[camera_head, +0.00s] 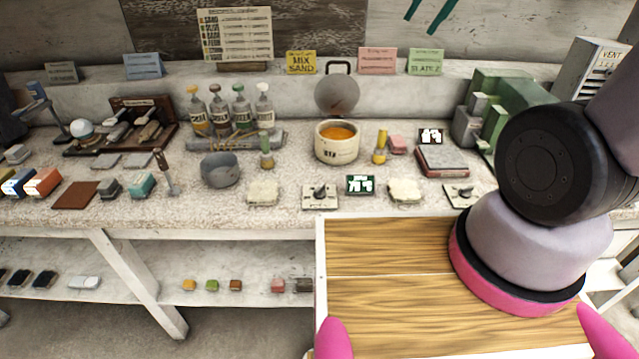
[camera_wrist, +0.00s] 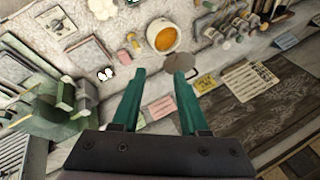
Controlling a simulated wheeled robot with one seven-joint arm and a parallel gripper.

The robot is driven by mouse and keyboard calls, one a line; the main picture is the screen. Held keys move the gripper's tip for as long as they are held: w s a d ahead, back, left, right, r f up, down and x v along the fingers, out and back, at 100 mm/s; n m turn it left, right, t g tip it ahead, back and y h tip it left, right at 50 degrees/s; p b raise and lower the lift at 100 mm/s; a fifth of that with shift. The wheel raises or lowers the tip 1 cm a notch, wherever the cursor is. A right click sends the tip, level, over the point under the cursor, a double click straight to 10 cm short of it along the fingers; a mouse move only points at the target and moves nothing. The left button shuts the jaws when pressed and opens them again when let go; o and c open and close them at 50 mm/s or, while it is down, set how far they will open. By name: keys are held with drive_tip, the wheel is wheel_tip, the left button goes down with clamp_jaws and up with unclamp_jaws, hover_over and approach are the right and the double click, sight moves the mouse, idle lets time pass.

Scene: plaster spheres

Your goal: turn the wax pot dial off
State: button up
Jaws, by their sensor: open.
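The wax pot (camera_head: 337,151) is a cream pot of orange wax on the bench; it also shows in the wrist view (camera_wrist: 163,40). In front of it is a plate with a dark dial knob (camera_head: 320,193), beside a small display (camera_head: 360,185). A second, similar dial (camera_head: 461,194) sits further right; its plate shows in the wrist view (camera_wrist: 57,20). I cannot read the knob settings. My gripper (camera_head: 426,14) is at the top edge of the head view, away from the dials. Its teal fingers (camera_wrist: 158,75) are apart with nothing between them.
A grey round lid or pan (camera_head: 338,95) stands behind the pot. Bottles (camera_head: 230,110), a grey bowl (camera_head: 221,170) and a yellow-handled tool (camera_head: 380,147) are nearby. Green machinery (camera_head: 510,95) stands at right. Cream pads (camera_head: 406,191) lie along the front edge.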

drive_tip(key=w+a+f+m+g, duration=0.1)
drive_tip(key=w+a+f+g, duration=0.2)
drive_tip(key=a+f, duration=0.9)
drive_tip(key=m+g+h, duration=0.1)
drive_tip(key=g+h, duration=0.1)
drive_tip(key=h, duration=0.1)
hover_over(319, 188)
wheel_tip(319, 188, down, 15)
wheel_tip(319, 188, down, 11)
drive_tip(key=shift+f, duration=0.1)
clamp_jaws()
